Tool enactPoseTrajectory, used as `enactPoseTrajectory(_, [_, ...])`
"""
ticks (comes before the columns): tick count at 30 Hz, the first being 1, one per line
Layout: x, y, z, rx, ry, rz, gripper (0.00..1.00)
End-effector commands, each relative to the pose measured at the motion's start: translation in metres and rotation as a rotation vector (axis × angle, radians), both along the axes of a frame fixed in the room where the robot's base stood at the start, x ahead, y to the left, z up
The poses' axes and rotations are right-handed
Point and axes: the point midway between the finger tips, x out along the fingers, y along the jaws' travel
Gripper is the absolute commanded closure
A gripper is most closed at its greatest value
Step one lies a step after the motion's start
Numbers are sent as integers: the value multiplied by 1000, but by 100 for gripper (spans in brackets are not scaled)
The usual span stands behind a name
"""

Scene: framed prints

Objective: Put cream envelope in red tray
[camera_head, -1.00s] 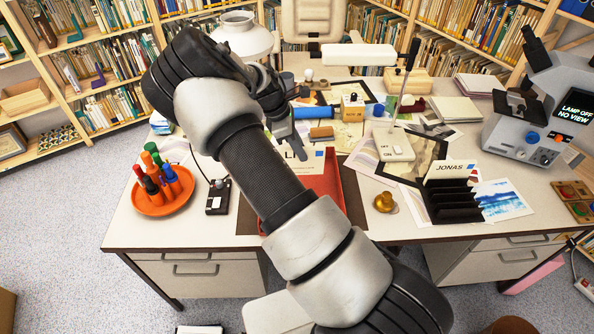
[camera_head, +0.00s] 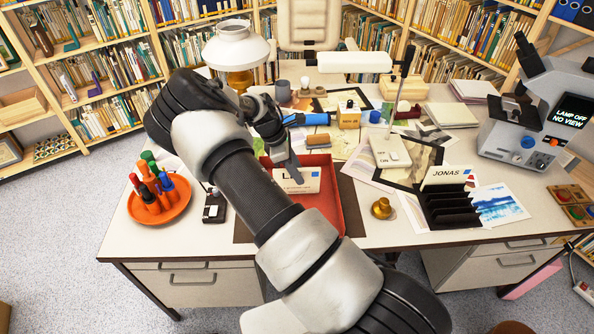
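The red tray (camera_head: 329,208) lies on the desk in front of me, partly hidden by my arm. A cream envelope (camera_head: 309,181) with dark writing and a small blue mark shows within the tray's outline, toward its far part. I cannot tell whether it rests on the tray floor or is slightly above it. My gripper (camera_head: 297,178) points down at the envelope, its fingertips overlapping it in this view. The fingers are seen nearly edge-on, so their gap and any hold on the envelope are unclear.
An orange dish (camera_head: 177,209) of bottles stands left, beside a small black device (camera_head: 214,207). Right of the tray are a brass knob (camera_head: 382,208) and a black rack (camera_head: 455,207) holding a JONAS card (camera_head: 447,176). A lamp base (camera_head: 390,151) and papers crowd the middle.

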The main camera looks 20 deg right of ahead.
Motion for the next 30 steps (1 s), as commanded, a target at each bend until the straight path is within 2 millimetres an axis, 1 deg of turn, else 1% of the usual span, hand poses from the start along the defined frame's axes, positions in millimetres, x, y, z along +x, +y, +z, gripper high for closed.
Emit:
enactPoseTrajectory(8, [0, 0, 1, -1, 0, 0, 69])
enactPoseTrajectory(12, [2, 3, 11, 1, -1, 1, 69])
enactPoseTrajectory(14, [3, 7, 19, 2, -4, 1, 69])
enactPoseTrajectory(24, [11, 32, 86, 2, -3, 1, 69])
enactPoseTrajectory(27, [13, 38, 99, 2, -1, 0, 69])
enactPoseTrajectory(30, [14, 42, 109, 1, 0, 0, 69])
